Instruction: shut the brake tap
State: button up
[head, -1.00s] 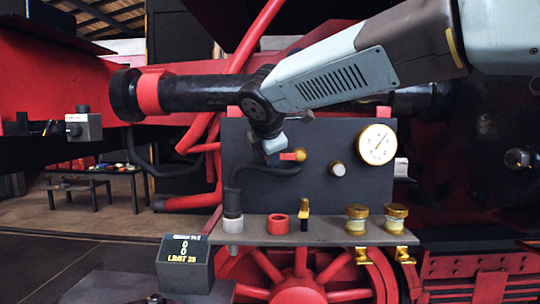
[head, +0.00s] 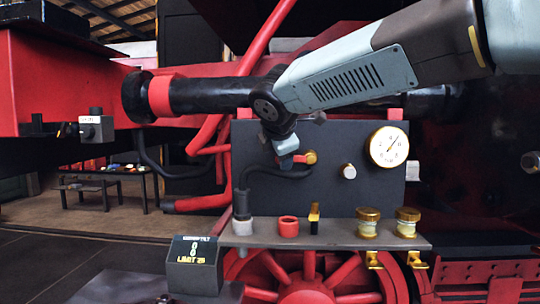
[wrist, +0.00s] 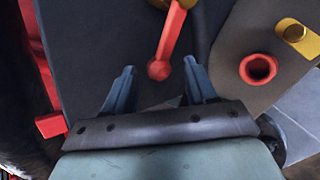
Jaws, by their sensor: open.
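The brake tap is a red lever (wrist: 168,42) with a round knob at its end, on a brass hub (head: 310,157) on the dark panel (head: 345,190). In the head view its lever points left, partly hidden by my gripper (head: 287,150). In the wrist view my gripper (wrist: 159,70) is open, with one finger on each side of the lever's knob. The knob lies between the fingertips; I see no finger clearly touching it.
A shelf (head: 340,240) below the panel carries a red ring (head: 289,227), a black and brass fitting (head: 314,217) and two brass-lidded jars (head: 368,223). A dark hose (head: 262,172) runs close under my gripper. A gauge (head: 388,146) is at upper right.

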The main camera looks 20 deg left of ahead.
jog(key=v, duration=1.3)
jog(key=shift+s+r, duration=0.2)
jog(key=shift+s, duration=0.05)
jog(key=shift+d, duration=0.1)
jog(key=w+d+f+m+g+h, duration=0.1)
jog(key=d+f+m, duration=0.3)
jog(key=d, duration=0.5)
jog(key=d+f+m+h, duration=0.25)
jog(key=d+m, duration=0.25)
jog(key=d, duration=0.4)
jog(key=w+d+f+m+g, duration=0.1)
jog(key=d+f+m, duration=0.3)
jog(key=d, duration=0.5)
jog(key=s+d+f+m+g, duration=0.1)
jog(key=s+d+f+m, duration=0.4)
jog(key=d+f+m, duration=0.2)
jog(key=s+d+f+m+g, duration=0.1)
jog(key=s+d+f+m, duration=0.5)
jog(key=d, duration=0.4)
notch_tip(320, 180, down, 2)
jog(key=shift+s+d+m, duration=0.2)
jog(key=shift+d+m, duration=0.2)
jog(key=shift+m, duration=0.2)
jog(key=shift+c, duration=0.4)
